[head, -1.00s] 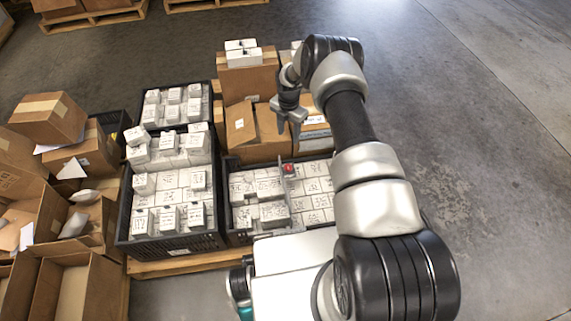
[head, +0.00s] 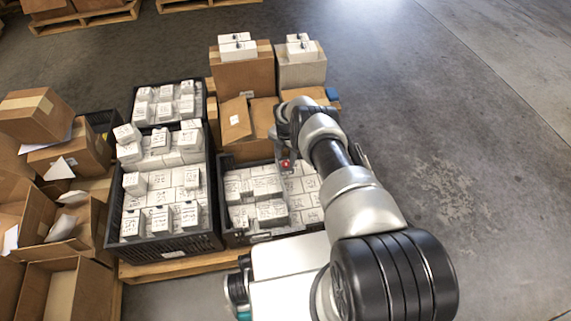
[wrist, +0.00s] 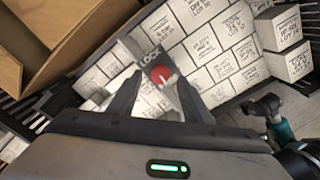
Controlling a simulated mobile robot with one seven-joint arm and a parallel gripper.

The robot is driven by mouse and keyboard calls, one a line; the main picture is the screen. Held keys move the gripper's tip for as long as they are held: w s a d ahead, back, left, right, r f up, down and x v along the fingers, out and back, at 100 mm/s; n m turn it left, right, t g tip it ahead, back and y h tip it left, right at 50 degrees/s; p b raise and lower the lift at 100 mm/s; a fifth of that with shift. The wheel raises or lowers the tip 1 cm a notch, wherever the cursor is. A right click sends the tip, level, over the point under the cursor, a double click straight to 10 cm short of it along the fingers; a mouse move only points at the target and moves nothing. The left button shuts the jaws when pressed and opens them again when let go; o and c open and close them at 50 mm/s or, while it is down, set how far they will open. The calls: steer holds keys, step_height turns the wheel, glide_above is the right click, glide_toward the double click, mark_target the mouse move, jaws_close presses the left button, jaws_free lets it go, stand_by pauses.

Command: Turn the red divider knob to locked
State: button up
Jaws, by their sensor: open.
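The red divider knob (wrist: 161,74) sits on a grey divider strip (wrist: 146,47) marked LOCK, in the middle of the wrist view. A pale mark shows on the knob; I cannot tell which way it is set. In the head view the knob (head: 285,164) shows small, on the divider of the right black crate (head: 232,239). My gripper (wrist: 158,84) is open, with one finger on each side of the knob in the wrist view. I cannot tell whether they touch it. In the head view my gripper (head: 281,156) is right at the knob, partly hidden by my arm.
White labelled boxes (head: 269,212) fill the crate on both sides of the divider. Another black crate (head: 203,242) of white boxes stands to the left. Brown cartons (head: 243,75) rise behind the crate. Open cartons (head: 62,290) lie far left. The floor at right is clear.

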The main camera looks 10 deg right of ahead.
mark_target(286, 165)
steer(key=shift+f+b, duration=0.35)
steer(key=shift+f, duration=0.8)
steer(key=c, duration=1.1)
steer(key=shift+o, duration=0.2)
